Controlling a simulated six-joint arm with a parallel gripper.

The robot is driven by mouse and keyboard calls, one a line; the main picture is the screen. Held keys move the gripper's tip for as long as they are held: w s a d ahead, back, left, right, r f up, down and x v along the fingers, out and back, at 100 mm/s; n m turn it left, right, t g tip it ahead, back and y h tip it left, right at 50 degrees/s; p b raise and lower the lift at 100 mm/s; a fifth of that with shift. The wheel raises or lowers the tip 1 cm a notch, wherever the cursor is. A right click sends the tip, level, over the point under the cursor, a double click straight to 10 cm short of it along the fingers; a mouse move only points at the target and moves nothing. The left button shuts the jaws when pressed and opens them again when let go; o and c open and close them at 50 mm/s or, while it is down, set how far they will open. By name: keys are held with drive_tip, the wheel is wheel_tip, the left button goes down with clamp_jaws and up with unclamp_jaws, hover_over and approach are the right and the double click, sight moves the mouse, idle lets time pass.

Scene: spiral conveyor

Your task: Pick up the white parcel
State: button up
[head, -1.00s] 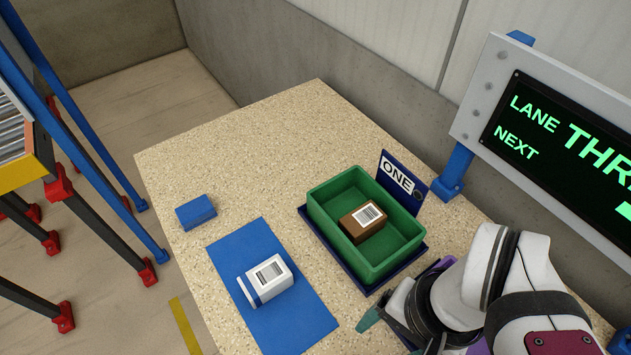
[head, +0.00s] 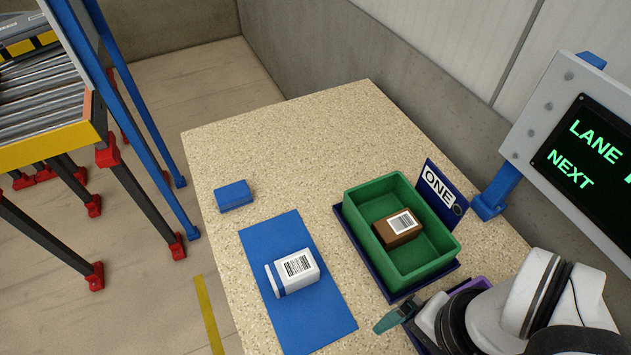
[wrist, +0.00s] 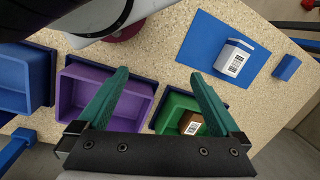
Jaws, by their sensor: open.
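The white parcel (head: 293,272) has a barcode label and a blue stripe. It lies on the blue mat (head: 318,318) on the speckled table. It also shows in the wrist view (wrist: 233,58), on the same mat, up and right of my gripper. My gripper (wrist: 157,82) is open and empty, its two green fingers spread apart above the purple and green bins. In the head view a green fingertip (head: 392,318) shows at the front of the green bin, well to the right of the parcel. Most of the gripper is hidden there behind my arm.
A green bin (head: 377,188) holding a brown parcel (head: 398,229) stands beside a sign reading ONE (head: 440,187). A blue block (head: 234,195) lies behind the mat. The wrist view shows a purple bin (wrist: 75,108) and a blue bin (wrist: 40,75). A roller conveyor (head: 45,105) is at left.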

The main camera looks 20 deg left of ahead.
drive_tip(key=w+a, duration=0.5)
drive_tip(key=w, duration=0.1)
drive_tip(key=m+h, duration=0.2)
drive_tip(key=m, duration=0.1)
hover_over(292, 268)
wheel_tip(292, 268, down, 4)
wheel_tip(292, 268, down, 16)
drive_tip(key=shift+r, duration=0.2)
drive_tip(key=c, duration=1.4)
drive_tip(key=shift+c, duration=0.2)
drive_tip(key=shift+r, duration=0.15)
